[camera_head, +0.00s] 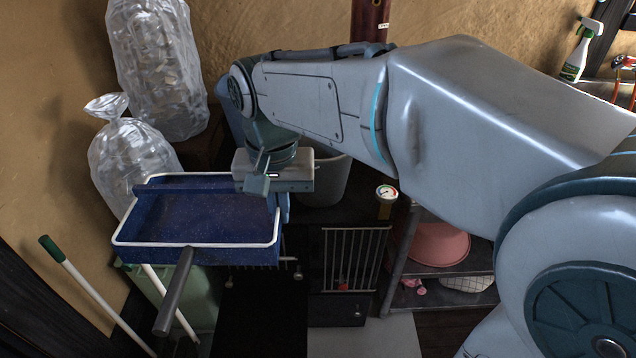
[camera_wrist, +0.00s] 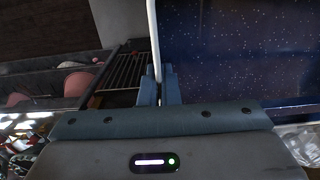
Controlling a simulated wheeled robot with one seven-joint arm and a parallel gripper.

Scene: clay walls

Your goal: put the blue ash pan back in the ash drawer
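The blue ash pan (camera_head: 195,254) is held up at the left in the head view, with a white rim and a grey handle jutting toward the camera. It looks empty and roughly level. My gripper (camera_head: 282,205) is at its right side. In the wrist view, my gripper's fingers (camera_wrist: 159,88) are shut on the white rim, and the speckled blue pan (camera_wrist: 235,50) fills the right. A dark stove with a barred front (camera_head: 350,258) stands below and right of the pan. A dark panel with a small knob (camera_head: 335,311) is under the bars; I cannot tell whether it is the ash drawer.
Clear bags (camera_head: 133,160) stand behind the pan at the left. A green bin (camera_head: 200,300) and a green-tipped pole (camera_head: 85,285) are below it. A grey bucket (camera_head: 325,185) and a gauge (camera_head: 386,192) sit on the stove. A shelf with a pink basin (camera_head: 438,245) is at right.

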